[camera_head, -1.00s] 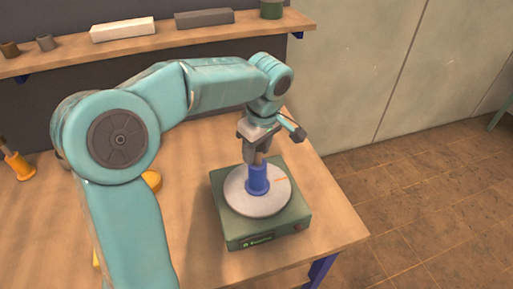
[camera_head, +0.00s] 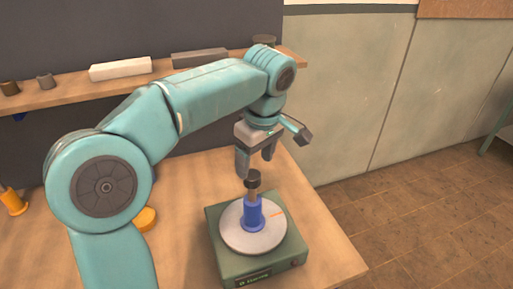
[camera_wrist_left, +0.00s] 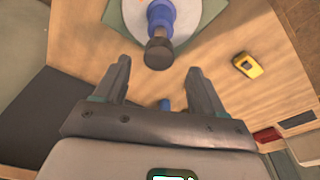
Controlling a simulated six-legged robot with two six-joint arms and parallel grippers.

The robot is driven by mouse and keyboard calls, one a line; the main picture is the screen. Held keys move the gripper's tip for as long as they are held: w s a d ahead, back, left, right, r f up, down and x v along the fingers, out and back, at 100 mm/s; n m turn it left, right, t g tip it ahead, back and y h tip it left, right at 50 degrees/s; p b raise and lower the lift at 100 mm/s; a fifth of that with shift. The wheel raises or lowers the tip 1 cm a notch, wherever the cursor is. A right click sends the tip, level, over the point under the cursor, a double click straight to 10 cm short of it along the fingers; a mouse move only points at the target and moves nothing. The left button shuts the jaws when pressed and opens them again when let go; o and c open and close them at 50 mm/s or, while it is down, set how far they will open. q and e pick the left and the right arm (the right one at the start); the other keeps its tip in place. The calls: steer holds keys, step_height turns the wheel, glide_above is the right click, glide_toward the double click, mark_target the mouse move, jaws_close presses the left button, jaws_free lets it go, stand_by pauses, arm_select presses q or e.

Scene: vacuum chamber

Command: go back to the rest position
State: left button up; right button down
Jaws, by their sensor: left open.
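My left gripper (camera_head: 256,163) is open and empty, held above the back of a green device. In the left wrist view its two fingers (camera_wrist_left: 158,85) stand apart with nothing between them. The green device (camera_head: 228,262) has a round pale plate (camera_head: 236,238) on top. A blue piece with a dark-topped stem (camera_head: 252,214) stands upright on that plate, just below and in front of the fingertips. It also shows in the left wrist view (camera_wrist_left: 160,18), beyond the fingers and apart from them. My right gripper is not in view.
The wooden table (camera_head: 320,250) holds the device near its right edge. An orange round thing (camera_head: 146,219) is partly behind my arm, and an orange piece (camera_head: 13,201) stands far left. A shelf (camera_head: 60,94) holds several items. A yellow device (camera_wrist_left: 248,65) shows in the left wrist view.

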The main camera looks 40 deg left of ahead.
arm_select(q)
steer(key=shift+d+r, duration=0.2)
steer(key=shift+r, duration=1.1)
